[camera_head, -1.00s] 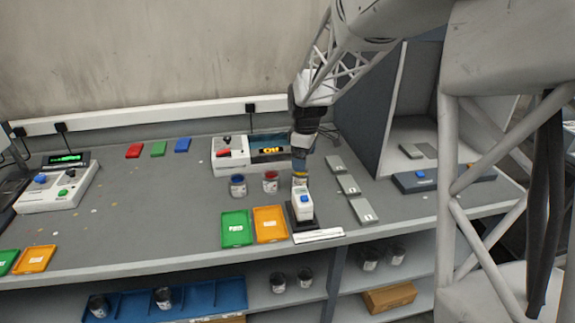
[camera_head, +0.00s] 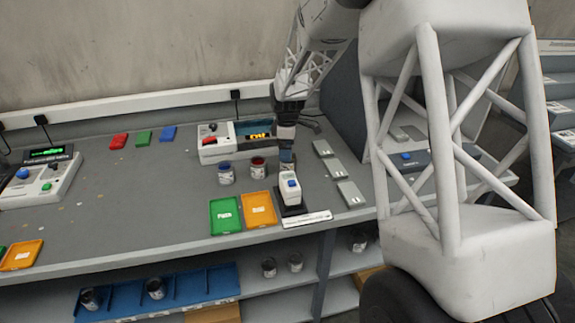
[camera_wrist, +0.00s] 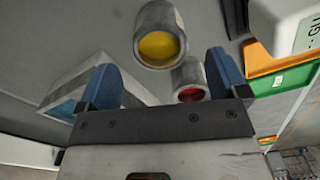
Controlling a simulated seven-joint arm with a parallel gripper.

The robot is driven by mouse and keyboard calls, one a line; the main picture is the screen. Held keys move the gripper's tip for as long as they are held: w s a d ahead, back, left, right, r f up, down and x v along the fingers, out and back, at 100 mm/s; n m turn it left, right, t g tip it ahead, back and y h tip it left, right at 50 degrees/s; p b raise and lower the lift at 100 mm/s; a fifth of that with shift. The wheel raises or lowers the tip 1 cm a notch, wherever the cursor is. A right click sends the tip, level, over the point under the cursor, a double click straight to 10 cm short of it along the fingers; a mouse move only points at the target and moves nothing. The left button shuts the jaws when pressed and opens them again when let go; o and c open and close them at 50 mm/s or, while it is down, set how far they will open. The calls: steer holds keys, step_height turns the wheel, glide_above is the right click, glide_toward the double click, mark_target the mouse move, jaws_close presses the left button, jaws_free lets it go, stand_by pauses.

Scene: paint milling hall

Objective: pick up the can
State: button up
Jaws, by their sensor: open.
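Several small metal paint cans are in view. In the head view, a can with blue paint (camera_head: 225,172) and a can with red paint (camera_head: 258,168) stand upright on the bench. My gripper (camera_head: 287,157) points down just right of the red can, behind a white device. In the wrist view, my gripper (camera_wrist: 165,78) is open, with two blue fingers apart. A can with yellow paint (camera_wrist: 160,38) shows beyond the fingertips, and the red can (camera_wrist: 190,79) shows near the right finger. I see nothing held. The yellow can is not clear in the head view.
The white device with a blue button (camera_head: 290,188) stands close in front of my gripper. Green (camera_head: 226,214) and orange (camera_head: 258,209) trays lie left of it. Grey plates (camera_head: 337,167) lie to the right. A display unit (camera_head: 216,148) stands behind the cans. More cans (camera_head: 269,267) stand on the shelf below.

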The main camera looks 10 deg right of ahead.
mark_target(288, 164)
steer(key=shift+f, duration=1.05)
steer(key=shift+f, duration=0.1)
steer(key=shift+d+f, duration=0.1)
steer(key=shift+f, duration=2.4)
steer(key=c, duration=1.1)
